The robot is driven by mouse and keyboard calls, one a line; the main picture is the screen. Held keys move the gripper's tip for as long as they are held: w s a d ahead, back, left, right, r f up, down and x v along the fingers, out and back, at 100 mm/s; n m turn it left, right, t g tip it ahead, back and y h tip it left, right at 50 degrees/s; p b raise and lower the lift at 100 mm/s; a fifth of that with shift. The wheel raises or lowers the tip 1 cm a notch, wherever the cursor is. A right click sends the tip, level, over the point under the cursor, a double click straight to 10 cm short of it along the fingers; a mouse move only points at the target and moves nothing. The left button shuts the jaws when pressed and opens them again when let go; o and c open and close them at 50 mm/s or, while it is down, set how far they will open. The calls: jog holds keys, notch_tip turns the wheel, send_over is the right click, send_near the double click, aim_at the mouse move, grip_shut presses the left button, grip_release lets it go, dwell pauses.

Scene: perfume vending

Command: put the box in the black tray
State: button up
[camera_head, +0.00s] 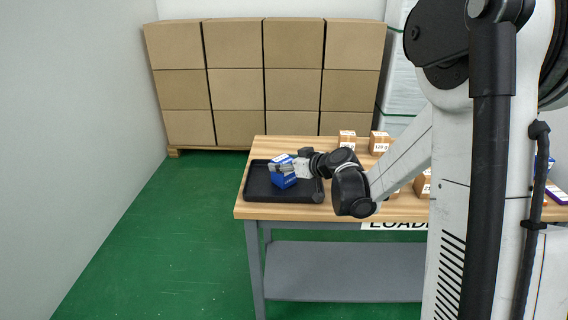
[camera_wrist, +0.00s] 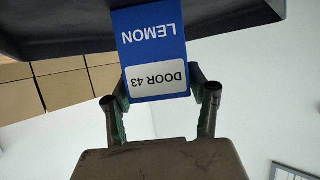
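The box (camera_head: 283,180) is blue with a white label. In the wrist view the box (camera_wrist: 152,45) reads "LEMON" and "DOOR 43", upside down. My gripper (camera_head: 297,167) reaches in from the right over the black tray (camera_head: 256,193), which lies on the table's left end. In the wrist view the two fingers of my gripper (camera_wrist: 157,85) close on the box's sides, their tips partly hidden by it. The tray's dark underside or wall (camera_wrist: 240,18) spans the top there. The box is within the tray's outline; I cannot tell whether it touches the tray floor.
The wooden table (camera_head: 270,147) carries small brown boxes (camera_head: 347,138) (camera_head: 380,142) behind and right of my arm. Large stacked cartons (camera_head: 265,80) stand at the back wall. Green floor (camera_head: 150,250) is clear at the left. My arm hides the table's right part.

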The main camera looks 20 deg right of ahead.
jog(key=shift+o, duration=1)
jog(key=shift+r, duration=0.15)
jog(key=p+v, duration=0.2)
jog(key=v, duration=0.9)
jog(key=s+a+r+m+g+h, duration=0.25)
jog(key=s+a, duration=0.35)
jog(key=s, duration=0.6)
jog(key=s+r+m+g+h, duration=0.1)
jog(key=s+m+g+h, duration=0.1)
jog(key=s, duration=1.4)
jog(key=shift+d+m+h, duration=0.3)
jog(key=shift+m+h, duration=0.15)
jog(key=shift+h, duration=0.3)
jog(key=shift+s, duration=0.1)
